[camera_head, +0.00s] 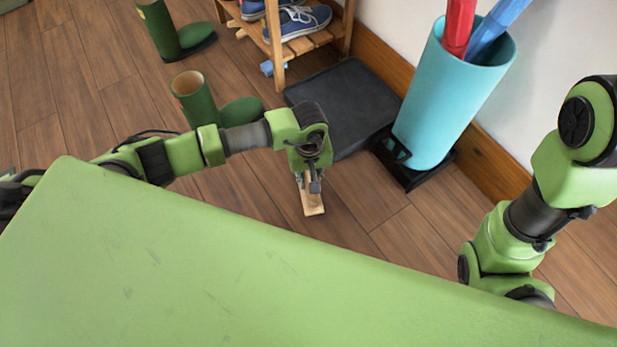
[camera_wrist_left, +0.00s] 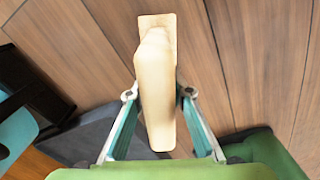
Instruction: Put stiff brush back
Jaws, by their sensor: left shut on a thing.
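The stiff brush (camera_head: 313,205) has a pale wooden body and shows below my left gripper (camera_head: 313,184) in the head view. In the left wrist view the brush (camera_wrist_left: 156,75) runs lengthwise between the two fingers, which are shut on it from both sides. Its bristles are hidden in both views. I cannot tell whether it touches the plank floor or hangs just above it. My right arm shows at the right of the head view, but its gripper is out of view.
A black mat (camera_head: 350,100) lies behind the left gripper. A turquoise umbrella stand (camera_head: 450,100) on a black base holds red and blue umbrellas. A wooden shoe rack (camera_head: 277,50) with blue shoes stands at the back. Green boots (camera_head: 196,103) are behind my left arm. Floor to the brush's right is clear.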

